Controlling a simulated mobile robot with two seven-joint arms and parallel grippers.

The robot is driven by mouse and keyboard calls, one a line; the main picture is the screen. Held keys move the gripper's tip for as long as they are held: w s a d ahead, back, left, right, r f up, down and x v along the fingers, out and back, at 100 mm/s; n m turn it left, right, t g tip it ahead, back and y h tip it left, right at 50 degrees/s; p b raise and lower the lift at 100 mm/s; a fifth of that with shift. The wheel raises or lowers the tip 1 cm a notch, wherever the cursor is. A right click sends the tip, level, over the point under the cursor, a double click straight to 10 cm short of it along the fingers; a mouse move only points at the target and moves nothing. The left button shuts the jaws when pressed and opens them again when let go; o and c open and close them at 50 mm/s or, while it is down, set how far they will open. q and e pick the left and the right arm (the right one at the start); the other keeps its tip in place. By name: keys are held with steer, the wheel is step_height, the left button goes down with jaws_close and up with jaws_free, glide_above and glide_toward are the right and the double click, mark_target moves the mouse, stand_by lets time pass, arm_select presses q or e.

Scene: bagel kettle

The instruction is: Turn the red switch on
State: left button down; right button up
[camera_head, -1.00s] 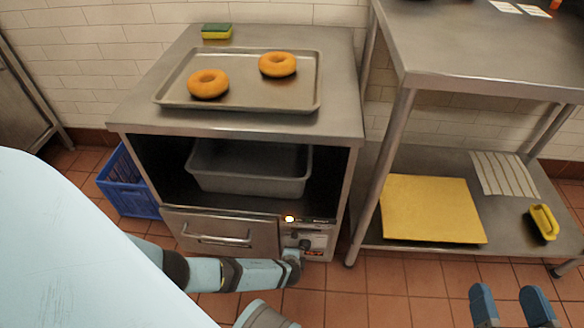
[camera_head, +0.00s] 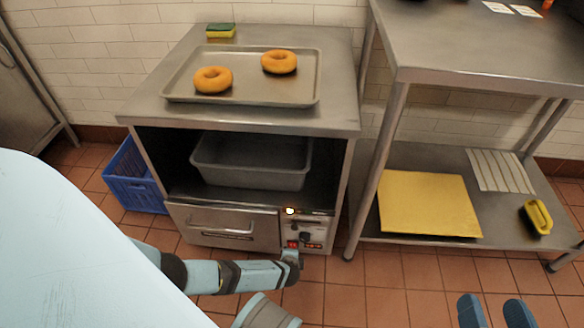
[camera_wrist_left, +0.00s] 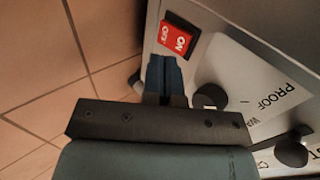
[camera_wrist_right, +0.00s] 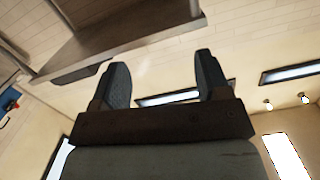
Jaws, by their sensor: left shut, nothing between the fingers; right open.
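The red switch (camera_wrist_left: 178,36), marked ON and OFF, is on the control panel of the metal cabinet. In the head view it is a small red patch (camera_head: 292,244) at the panel's lower left. My left gripper (camera_wrist_left: 163,62) is shut and empty, its blue fingertips close below the switch in the left wrist view; I cannot tell if they touch it. In the head view my left gripper (camera_head: 291,257) is at the panel, partly hidden by its own wrist. My right gripper (camera_head: 497,312) is open and empty at the lower right, away from the cabinet.
Black knobs (camera_wrist_left: 209,96) sit beside the switch, and an indicator light (camera_head: 290,211) glows above. A tray (camera_head: 240,98) with two bagels is on the cabinet top. A blue crate (camera_head: 133,187) stands left. A steel table (camera_head: 480,45) with a lower shelf stands right.

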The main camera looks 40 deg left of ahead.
arm_select(q)
steer(key=w+r+p+v, duration=0.1)
steer(key=p+v, duration=0.5)
steer(key=v, duration=0.4)
steer(key=shift+a, duration=0.45)
arm_select(e)
step_height(320, 180, up, 8)
steer(key=m+t, duration=0.1)
steer(key=t, duration=0.1)
steer(key=shift+s+d+f+t, duration=0.2)
steer(key=shift+s+t, duration=0.15)
steer(key=shift+t, duration=0.05)
arm_select(q)
steer(key=shift+r, duration=0.1)
